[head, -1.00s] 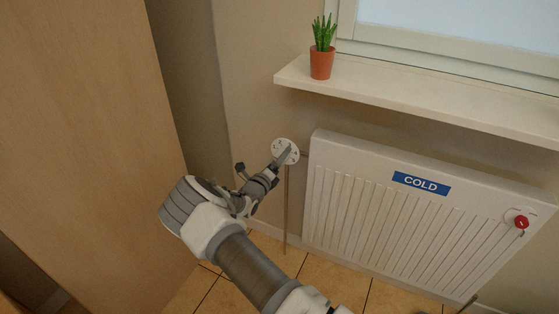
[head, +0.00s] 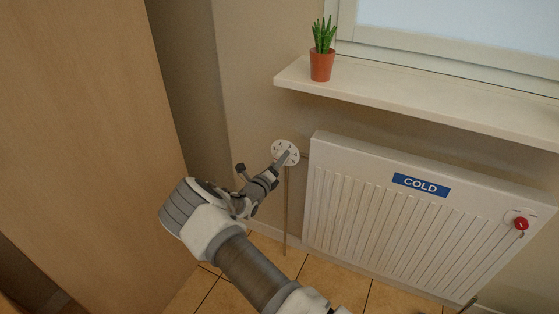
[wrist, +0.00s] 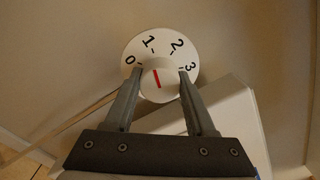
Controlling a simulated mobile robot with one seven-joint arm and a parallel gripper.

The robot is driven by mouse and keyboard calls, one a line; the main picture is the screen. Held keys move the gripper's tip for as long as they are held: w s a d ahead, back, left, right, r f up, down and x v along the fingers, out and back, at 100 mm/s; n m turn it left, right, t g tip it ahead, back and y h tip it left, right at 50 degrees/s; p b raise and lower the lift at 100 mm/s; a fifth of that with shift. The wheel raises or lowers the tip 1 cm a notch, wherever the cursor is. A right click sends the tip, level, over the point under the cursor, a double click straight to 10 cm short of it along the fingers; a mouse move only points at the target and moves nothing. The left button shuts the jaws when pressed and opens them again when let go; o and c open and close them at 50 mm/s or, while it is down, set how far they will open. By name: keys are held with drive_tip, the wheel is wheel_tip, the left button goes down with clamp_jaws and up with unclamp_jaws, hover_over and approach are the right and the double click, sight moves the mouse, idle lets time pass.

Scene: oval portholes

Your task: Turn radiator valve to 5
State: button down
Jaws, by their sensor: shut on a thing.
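The radiator valve is a white round dial (head: 284,151) on a pipe at the left end of the radiator. In the wrist view the dial (wrist: 160,55) shows the marks 0, 1, 2 and 3; its lower part is hidden behind the knob and my fingers. The white knob (wrist: 160,87) in its middle carries a red line, which points up and slightly left, between 0 and 1 and closer to 1. My gripper (wrist: 158,80) is shut on the knob, one finger on each side. In the head view my gripper (head: 281,160) reaches the dial from the lower left.
The white radiator (head: 400,220) bears a blue COLD sign (head: 421,185) and a red knob (head: 521,223) at its right end. A window sill (head: 420,105) with a potted plant (head: 321,62) overhangs above. A tall wooden panel (head: 90,150) stands close on the left.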

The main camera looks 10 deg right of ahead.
drive_tip(key=m+p, duration=0.1)
drive_tip(key=m, duration=0.3)
drive_tip(key=shift+m, duration=0.4)
drive_tip(key=m+p, duration=0.1)
drive_tip(key=m, duration=0.8)
drive_tip(key=shift+p, duration=0.4)
drive_tip(key=m, duration=0.5)
drive_tip(key=shift+p, duration=0.35)
drive_tip(key=m, duration=0.6)
drive_tip(key=shift+p, duration=0.3)
drive_tip(key=m, duration=0.9)
drive_tip(key=shift+m, duration=2.6)
